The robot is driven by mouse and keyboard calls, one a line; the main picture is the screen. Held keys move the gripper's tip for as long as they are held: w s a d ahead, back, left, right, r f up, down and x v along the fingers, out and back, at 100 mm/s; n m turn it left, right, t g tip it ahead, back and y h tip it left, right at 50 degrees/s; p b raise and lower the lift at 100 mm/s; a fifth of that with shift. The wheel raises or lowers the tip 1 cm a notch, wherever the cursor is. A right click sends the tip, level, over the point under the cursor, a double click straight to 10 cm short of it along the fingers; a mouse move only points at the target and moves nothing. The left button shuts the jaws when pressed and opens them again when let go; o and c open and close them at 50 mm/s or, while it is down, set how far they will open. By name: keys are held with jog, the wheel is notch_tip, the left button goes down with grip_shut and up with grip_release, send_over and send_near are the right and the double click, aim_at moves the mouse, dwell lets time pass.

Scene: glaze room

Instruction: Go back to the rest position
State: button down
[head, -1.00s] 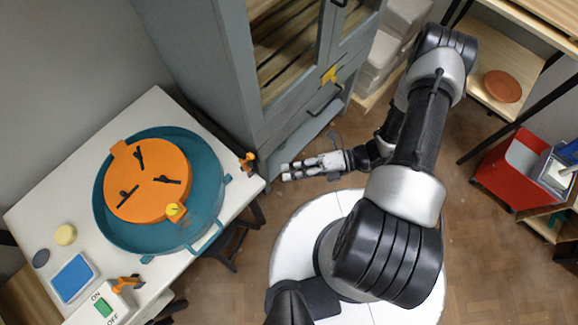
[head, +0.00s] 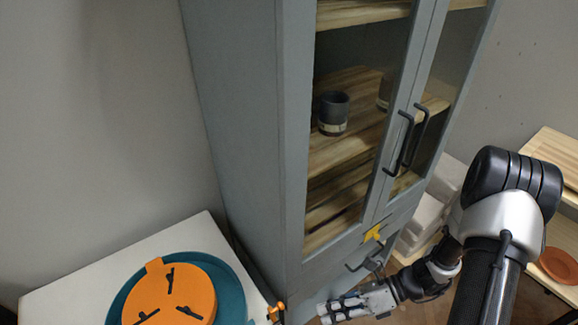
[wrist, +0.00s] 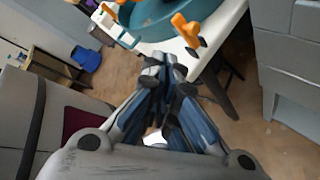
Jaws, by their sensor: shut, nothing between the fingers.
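My gripper (head: 343,309) is shut and empty at the bottom of the head view, in front of the grey cabinet's lower part. In the wrist view my gripper (wrist: 163,62) shows its fingers together, with nothing held. It points towards the white table's edge (wrist: 229,17) and hangs apart from it.
A tall grey glazed cabinet (head: 250,130) holds a dark cup (head: 333,113) on a wooden shelf. The white table (head: 150,250) carries a teal basin (head: 232,297) with an orange disc (head: 190,285). Wooden shelving stands at right with a terracotta plate (head: 560,265). Open floor shows below (wrist: 120,85).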

jog(key=s+d+r+n+t+h, duration=0.1)
jog(key=r+n+h, duration=0.3)
jog(key=r+n, duration=0.4)
jog(key=s+d+r+n+t+h, duration=0.1)
jog(key=s+r+n+t+h, duration=0.2)
jog(key=r+n, duration=0.6)
jog(key=s+d+r+n+t+h, duration=0.2)
jog(key=r+n+h, duration=0.4)
jog(key=r+n, duration=0.3)
notch_tip(320, 180, up, 3)
jog(key=shift+s+f+t, duration=0.2)
jog(key=shift+s+t, duration=0.1)
jog(key=shift+s, duration=0.45)
jog(key=shift+a+n, duration=0.1)
jog(key=shift+n, duration=0.2)
